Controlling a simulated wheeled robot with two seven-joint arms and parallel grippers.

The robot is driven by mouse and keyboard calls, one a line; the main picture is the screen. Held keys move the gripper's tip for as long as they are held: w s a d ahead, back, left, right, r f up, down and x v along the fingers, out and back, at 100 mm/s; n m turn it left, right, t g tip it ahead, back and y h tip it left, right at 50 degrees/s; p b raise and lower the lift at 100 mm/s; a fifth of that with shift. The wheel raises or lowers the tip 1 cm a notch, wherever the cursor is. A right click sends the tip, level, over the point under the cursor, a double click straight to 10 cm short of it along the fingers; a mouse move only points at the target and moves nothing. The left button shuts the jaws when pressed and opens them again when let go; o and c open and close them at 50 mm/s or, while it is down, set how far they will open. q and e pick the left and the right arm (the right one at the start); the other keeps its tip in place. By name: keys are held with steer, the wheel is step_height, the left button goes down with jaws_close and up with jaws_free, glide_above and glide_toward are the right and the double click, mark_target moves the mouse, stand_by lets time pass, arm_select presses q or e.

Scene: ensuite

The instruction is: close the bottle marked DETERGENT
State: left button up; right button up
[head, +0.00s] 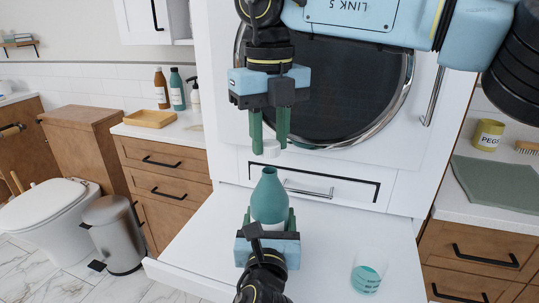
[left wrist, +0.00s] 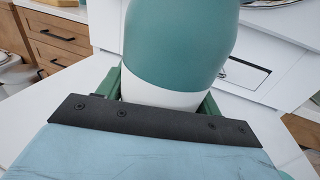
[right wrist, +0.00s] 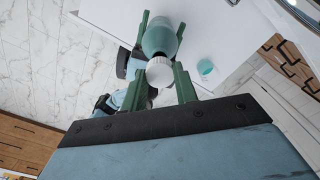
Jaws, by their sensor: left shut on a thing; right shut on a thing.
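A teal bottle (head: 269,195) with a white lower part stands upright on the white pull-out shelf, its narrow neck uncovered. No lettering on it is legible from here. My left gripper (head: 269,222) is shut around its lower part; the bottle fills the left wrist view (left wrist: 180,50). My right gripper (head: 270,140) points down above the bottle, shut on a white cap (head: 271,149). The cap is a little above the neck, apart from it in the head view. In the right wrist view the cap (right wrist: 159,72) sits between the green fingers, partly covering the bottle's neck.
A clear cup (head: 367,279) with teal contents stands on the pull-out shelf (head: 330,225) at right. Behind are a white appliance with a round dark door (head: 340,95) and a drawer handle. Brown and dark teal bottles (head: 177,90) stand on the left counter, a PEGS tin (head: 488,135) on the right.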

steer(key=shift+f, duration=0.8)
steer(key=shift+f, duration=0.9)
steer(key=shift+f, duration=0.55)
